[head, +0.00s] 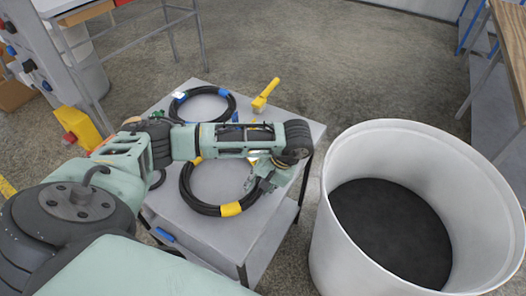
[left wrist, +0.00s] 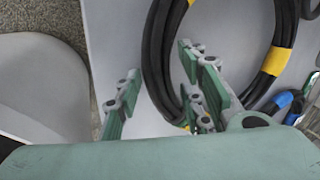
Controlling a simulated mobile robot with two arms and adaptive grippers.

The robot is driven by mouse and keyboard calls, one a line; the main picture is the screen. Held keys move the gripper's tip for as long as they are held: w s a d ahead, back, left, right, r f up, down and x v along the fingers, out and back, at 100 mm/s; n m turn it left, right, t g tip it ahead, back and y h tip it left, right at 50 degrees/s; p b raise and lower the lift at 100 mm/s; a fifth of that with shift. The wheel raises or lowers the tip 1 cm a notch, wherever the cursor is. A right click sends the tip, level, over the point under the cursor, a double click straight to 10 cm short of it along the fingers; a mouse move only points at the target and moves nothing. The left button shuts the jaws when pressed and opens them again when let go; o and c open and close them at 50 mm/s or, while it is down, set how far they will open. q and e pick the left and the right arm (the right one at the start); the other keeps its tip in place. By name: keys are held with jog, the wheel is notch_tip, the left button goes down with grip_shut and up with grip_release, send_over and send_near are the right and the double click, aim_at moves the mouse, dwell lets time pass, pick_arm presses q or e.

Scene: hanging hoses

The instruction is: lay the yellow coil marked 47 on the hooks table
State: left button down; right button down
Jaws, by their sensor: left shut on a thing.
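A black hose coil (head: 187,186) with yellow bands lies at the near side of a grey table (head: 272,226); no number on it can be read. My left gripper (head: 262,182) is at the coil's right side, shut on the hose. In the left wrist view the coil (left wrist: 152,62) passes between the two fingers, low over or on the grey top; I cannot tell which. My forearm hides part of the coil's far side. My right gripper is not in view.
A second black coil with blue bands (head: 232,104) lies at the table's far side. A yellow-handled item (head: 265,95) is at the far right corner. A big white bin (head: 337,190) stands right of the table. A yellow box (head: 79,129) is at the left.

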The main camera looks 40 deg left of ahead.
pick_arm(q)
jog(key=shift+r, duration=0.1)
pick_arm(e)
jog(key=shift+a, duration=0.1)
pick_arm(q)
jog(key=c, duration=1.5)
grip_release()
jog(key=o, duration=0.4)
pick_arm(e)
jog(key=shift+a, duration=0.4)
pick_arm(q)
jog(key=shift+d+r, duration=0.1)
jog(key=shift+r, duration=0.05)
jog(key=p+v, duration=0.1)
jog(key=v, duration=0.5)
jog(key=a+p+v, duration=0.1)
jog(key=p+v, duration=0.1)
jog(key=v, duration=0.4)
jog(key=a+r+p+v, duration=0.1)
jog(key=v, duration=0.5)
jog(key=shift+s+a+p, duration=0.2)
jog(key=shift+s+p, duration=0.05)
jog(key=shift+p, duration=0.1)
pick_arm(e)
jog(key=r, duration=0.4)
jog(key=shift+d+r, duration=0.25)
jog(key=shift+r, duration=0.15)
